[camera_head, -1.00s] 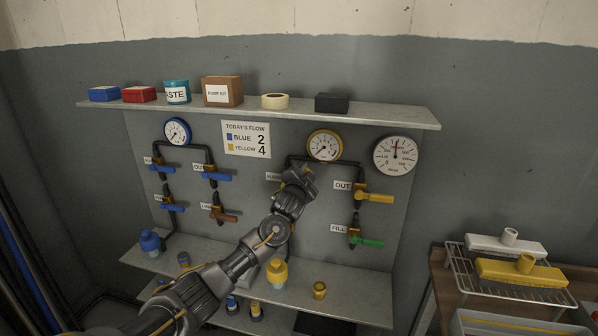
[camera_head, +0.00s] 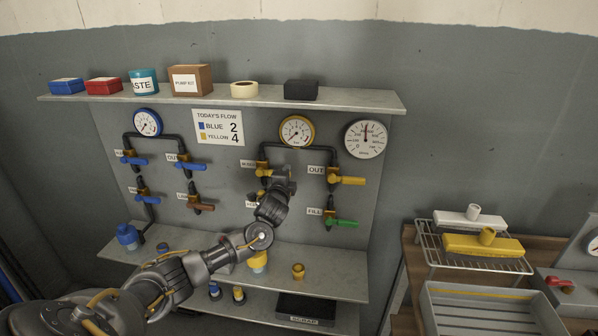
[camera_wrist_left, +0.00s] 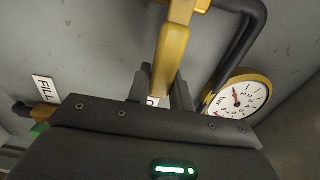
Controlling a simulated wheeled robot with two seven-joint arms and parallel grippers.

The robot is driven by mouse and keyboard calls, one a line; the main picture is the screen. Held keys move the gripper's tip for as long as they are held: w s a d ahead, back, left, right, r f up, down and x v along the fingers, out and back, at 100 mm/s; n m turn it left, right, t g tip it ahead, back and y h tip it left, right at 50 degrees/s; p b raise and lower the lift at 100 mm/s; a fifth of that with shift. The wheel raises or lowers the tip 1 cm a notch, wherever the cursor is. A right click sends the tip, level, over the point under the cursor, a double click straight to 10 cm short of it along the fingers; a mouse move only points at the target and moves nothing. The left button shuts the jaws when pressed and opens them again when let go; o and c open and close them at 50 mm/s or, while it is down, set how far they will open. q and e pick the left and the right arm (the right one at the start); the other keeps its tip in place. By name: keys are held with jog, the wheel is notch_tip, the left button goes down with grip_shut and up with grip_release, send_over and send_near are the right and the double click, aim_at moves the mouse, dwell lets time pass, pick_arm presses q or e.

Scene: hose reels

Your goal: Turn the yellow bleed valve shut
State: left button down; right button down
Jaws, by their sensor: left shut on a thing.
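The yellow line's valves sit on the grey panel under the yellow-rimmed gauge (camera_head: 297,130). My left gripper (camera_head: 282,178) is at the left column of this line, in front of the panel. The upper left valve (camera_head: 264,171) shows yellow just left of the gripper. In the left wrist view my left gripper (camera_wrist_left: 160,90) is shut on a yellow valve lever (camera_wrist_left: 172,45), below the pipe's corner. The label beside this valve is not readable. The lower left valve (camera_head: 261,197) is partly hidden by my arm. My right gripper is not in view.
To the right are the yellow OUT lever (camera_head: 347,181) and the green FILL lever (camera_head: 342,222). A shelf (camera_head: 335,101) with boxes runs above. A lower shelf (camera_head: 335,284) holds a yellow cap (camera_head: 298,271). A rack with brushes (camera_head: 484,245) stands at the right.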

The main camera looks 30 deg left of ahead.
pick_arm(q)
jog(key=shift+f, duration=0.1)
dwell(0.3)
jog(key=c, duration=1.2)
grip_release()
jog(key=shift+a, duration=0.1)
jog(key=shift+c, duration=0.2)
jog(key=shift+s+f, duration=0.1)
jog(key=shift+s, duration=0.15)
jog(key=b+v, duration=0.2)
jog(key=v, duration=0.8)
jog(key=shift+d+b, duration=0.2)
jog(key=shift+b, duration=0.1)
